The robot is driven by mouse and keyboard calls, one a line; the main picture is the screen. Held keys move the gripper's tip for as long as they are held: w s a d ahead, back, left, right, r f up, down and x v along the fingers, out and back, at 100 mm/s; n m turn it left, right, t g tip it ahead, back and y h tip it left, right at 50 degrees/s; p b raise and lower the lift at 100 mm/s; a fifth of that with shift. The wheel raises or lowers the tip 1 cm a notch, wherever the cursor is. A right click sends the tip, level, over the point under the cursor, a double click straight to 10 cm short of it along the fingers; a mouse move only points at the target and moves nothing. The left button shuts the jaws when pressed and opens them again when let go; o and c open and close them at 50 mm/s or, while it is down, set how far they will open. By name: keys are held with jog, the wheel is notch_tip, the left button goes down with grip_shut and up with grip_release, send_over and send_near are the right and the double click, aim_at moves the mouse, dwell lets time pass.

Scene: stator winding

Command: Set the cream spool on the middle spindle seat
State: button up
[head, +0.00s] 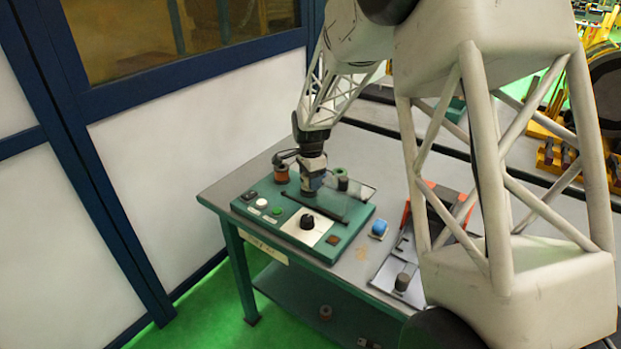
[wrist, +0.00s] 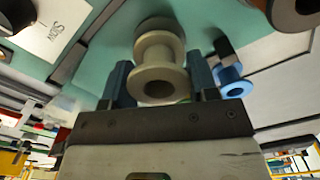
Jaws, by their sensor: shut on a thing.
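The cream spool (wrist: 158,82) sits between the two blue fingers of my gripper (wrist: 160,72) in the wrist view, and the gripper is shut on it. A paler round rim shows just beyond the spool; I cannot tell whether it is part of the spool or something under it. In the head view my gripper (head: 312,182) points down over the back part of the green winding unit (head: 335,248). The spool cannot be made out there. The middle spindle seat is not clearly visible, so I cannot tell whether the spool touches it.
A copper-coloured spool (head: 281,173) stands left of my gripper, and a dark cylinder (head: 342,181) close on its right. A black bar and clear plate lie in front. A black knob (head: 307,221) and buttons fill the unit's front. A blue spool (head: 378,230) and a grey tray (head: 402,262) lie right.

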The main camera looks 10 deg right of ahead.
jog(key=shift+f, duration=0.55)
dwell(0.8)
jog(key=o, duration=1.2)
jog(key=shift+o, duration=0.2)
jog(key=shift+r, duration=0.2)
jog(key=shift+r, duration=3.25)
jog(key=shift+r, duration=0.15)
